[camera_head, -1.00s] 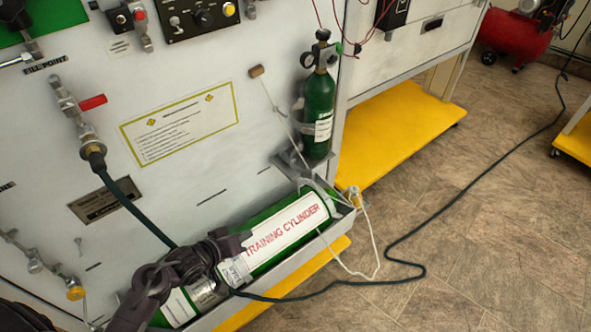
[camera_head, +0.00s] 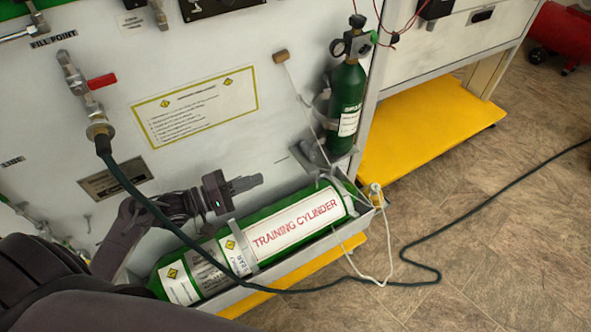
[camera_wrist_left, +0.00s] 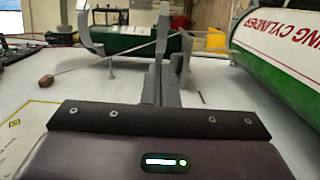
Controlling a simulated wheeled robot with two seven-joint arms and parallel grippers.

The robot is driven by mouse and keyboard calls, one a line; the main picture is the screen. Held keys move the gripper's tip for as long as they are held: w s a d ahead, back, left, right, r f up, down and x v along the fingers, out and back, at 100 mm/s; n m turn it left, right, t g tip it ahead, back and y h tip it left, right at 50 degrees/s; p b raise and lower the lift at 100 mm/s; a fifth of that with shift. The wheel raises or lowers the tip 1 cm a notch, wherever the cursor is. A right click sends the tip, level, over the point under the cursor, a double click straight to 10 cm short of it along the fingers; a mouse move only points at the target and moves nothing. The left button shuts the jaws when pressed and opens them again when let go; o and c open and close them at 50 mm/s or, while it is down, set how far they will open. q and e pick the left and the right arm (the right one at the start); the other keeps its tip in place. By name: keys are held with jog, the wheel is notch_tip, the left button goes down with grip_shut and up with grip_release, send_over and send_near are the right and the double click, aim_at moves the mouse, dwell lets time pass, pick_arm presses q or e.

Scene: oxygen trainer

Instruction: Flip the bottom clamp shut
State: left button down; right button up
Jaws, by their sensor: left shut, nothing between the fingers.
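The small green cylinder (camera_head: 345,92) stands upright against the white panel, with a grey upper clamp (camera_head: 322,103) at its side. The grey bottom clamp (camera_head: 308,156) is near its base, its arm standing out from the panel; I cannot tell its exact angle. My left gripper (camera_head: 260,180) is shut and empty, above the training cylinder and left of the bottom clamp, apart from it. In the left wrist view the shut fingers point toward the small cylinder (camera_wrist_left: 140,44), partly hiding the bottom clamp. My right gripper is not in view.
The large training cylinder (camera_head: 295,228) lies in a tray below my left gripper. A dark hose (camera_head: 165,222) passes in front of my arm. A cord with a wooden toggle (camera_head: 280,56) hangs on the panel. A yellow shelf (camera_head: 420,125) is at right.

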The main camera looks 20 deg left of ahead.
pick_arm(q)
send_near(321, 166)
jog(key=w, duration=0.4)
jog(key=d+p, duration=0.1)
jog(key=d, duration=0.1)
jog(key=shift+w+d+f, duration=0.1)
jog(key=shift+d, duration=0.85)
